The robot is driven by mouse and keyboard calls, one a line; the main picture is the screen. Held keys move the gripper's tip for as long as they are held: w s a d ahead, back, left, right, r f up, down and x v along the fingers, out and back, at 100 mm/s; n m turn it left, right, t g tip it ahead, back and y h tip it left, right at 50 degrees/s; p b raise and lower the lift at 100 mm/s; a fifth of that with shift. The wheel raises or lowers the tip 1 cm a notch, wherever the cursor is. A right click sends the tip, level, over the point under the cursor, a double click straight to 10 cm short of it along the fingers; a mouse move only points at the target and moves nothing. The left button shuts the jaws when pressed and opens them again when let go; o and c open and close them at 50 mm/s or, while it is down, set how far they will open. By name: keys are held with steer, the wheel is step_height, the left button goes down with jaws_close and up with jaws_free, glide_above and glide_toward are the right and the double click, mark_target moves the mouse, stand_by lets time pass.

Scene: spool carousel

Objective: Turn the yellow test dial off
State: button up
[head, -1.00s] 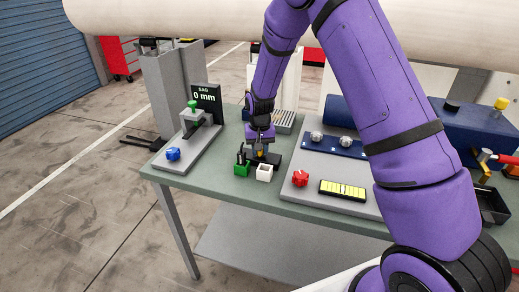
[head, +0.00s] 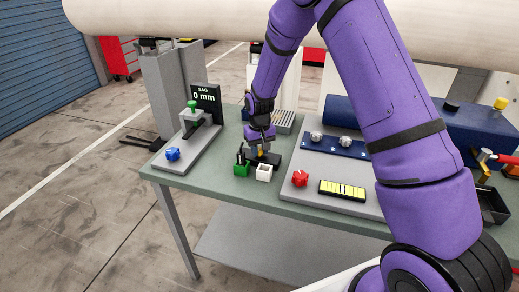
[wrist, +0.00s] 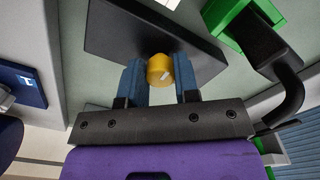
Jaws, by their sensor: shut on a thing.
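The yellow test dial (wrist: 160,68) is a small round knob with a pale pointer mark, on a dark base plate (wrist: 112,35). The mark runs aslant in the wrist view. My gripper (wrist: 160,80) is shut on the dial, with one blue finger on each side of it. In the head view my gripper (head: 260,147) points down at the dial (head: 261,153) on the dark plate, and the dial is mostly hidden there.
A green block (head: 241,170) with a black hook and a white open box (head: 264,173) stand close in front. A blue knob (head: 173,154) is at left. A red knob (head: 300,178) and a yellow level gauge (head: 342,190) lie right on a grey panel. The display reads 0 mm (head: 205,97).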

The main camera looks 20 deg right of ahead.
mark_target(259, 149)
steer(key=o, duration=0.9)
steer(key=shift+r, duration=0.1)
step_height(259, 149, up, 11)
steer(key=shift+f, duration=0.15)
